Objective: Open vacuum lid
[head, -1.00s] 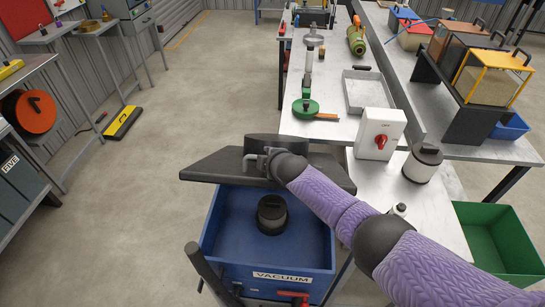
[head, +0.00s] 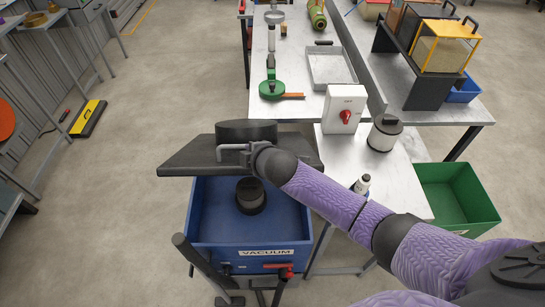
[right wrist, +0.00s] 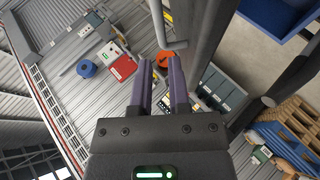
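The blue vacuum bin (head: 205,222) stands at lower centre in the head view, with a "VACUUM" label on its front. Its dark lid (head: 190,156) is raised at the back, so the blue interior and a black round part (head: 250,195) inside show. A grey bar handle (head: 230,148) sits on the lid. My right gripper (head: 250,154) is at this handle. In the right wrist view my right gripper (right wrist: 162,62) has its fingers apart with a gap between them; the grey handle (right wrist: 165,42) is just beyond the fingertips. My left gripper is not in view.
A workbench (head: 300,112) with a metal tray (head: 330,66), a green tool (head: 271,90) and a white switch box (head: 344,108) stands behind and right. A green crate (head: 455,200) is at right. Floor left of the bin is clear.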

